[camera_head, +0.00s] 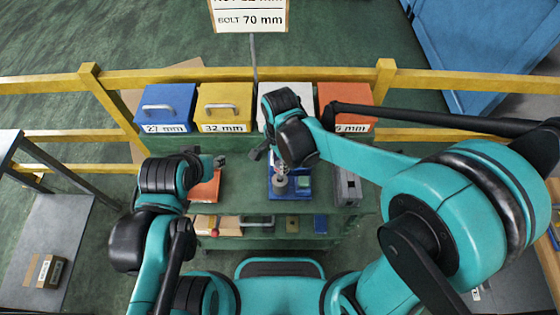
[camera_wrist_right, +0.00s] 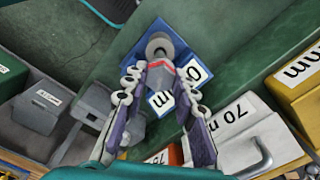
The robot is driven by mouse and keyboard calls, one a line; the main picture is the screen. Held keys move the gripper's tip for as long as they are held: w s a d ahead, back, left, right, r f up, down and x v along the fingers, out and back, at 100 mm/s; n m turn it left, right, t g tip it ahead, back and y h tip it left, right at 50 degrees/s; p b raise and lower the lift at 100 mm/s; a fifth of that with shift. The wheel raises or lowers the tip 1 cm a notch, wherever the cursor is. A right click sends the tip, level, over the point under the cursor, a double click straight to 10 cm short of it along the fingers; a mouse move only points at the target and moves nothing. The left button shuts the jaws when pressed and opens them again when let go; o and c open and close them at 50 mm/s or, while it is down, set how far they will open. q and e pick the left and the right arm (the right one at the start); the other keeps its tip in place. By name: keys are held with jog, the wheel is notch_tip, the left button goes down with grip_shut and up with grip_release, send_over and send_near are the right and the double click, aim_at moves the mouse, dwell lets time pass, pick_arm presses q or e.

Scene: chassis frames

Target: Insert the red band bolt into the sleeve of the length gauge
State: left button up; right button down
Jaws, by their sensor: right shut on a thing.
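My right gripper (camera_wrist_right: 157,85) is shut on the red band bolt (camera_wrist_right: 160,76), a grey bolt with a red stripe, in the right wrist view. Its end lies at the round grey sleeve (camera_wrist_right: 158,40) of the length gauge; I cannot tell whether it is inside or only above. The gauge's blue base (camera_wrist_right: 185,30) carries a white label, partly hidden by the fingers. In the head view the right gripper (camera_head: 272,157) is over the blue gauge (camera_head: 276,194) on the green bench. My left gripper (camera_head: 208,160) is over an orange-red tray; its jaws are too small to judge.
Blue (camera_head: 165,105), yellow (camera_head: 224,105), white and orange (camera_head: 345,105) labelled bins stand along the back. A sign (camera_head: 250,18) reads bolt 70 mm. A grey block (camera_head: 347,187) stands right of the gauge. Yellow rails (camera_head: 60,84) run behind; a lower shelf holds small items.

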jog(key=shift+f+b, duration=3.35)
jog(key=shift+f, duration=0.6)
jog(key=c, duration=1.1)
grip_release()
jog(key=shift+c, duration=0.2)
jog(key=shift+r, duration=0.1)
notch_tip(320, 180, up, 12)
jog(key=shift+f, duration=0.1)
jog(key=s+d+f+n+t+b, duration=0.1)
jog(key=s+d+n+t, duration=0.1)
jog(key=d+n, duration=0.4)
jog(key=s+d+f+n+t+b, duration=0.1)
jog(key=d+n+t, duration=0.4)
jog(key=d, duration=0.6)
jog(key=shift+s+d+f+n+b, duration=0.45)
jog(key=shift+s+f, duration=0.25)
jog(key=shift+s, duration=0.4)
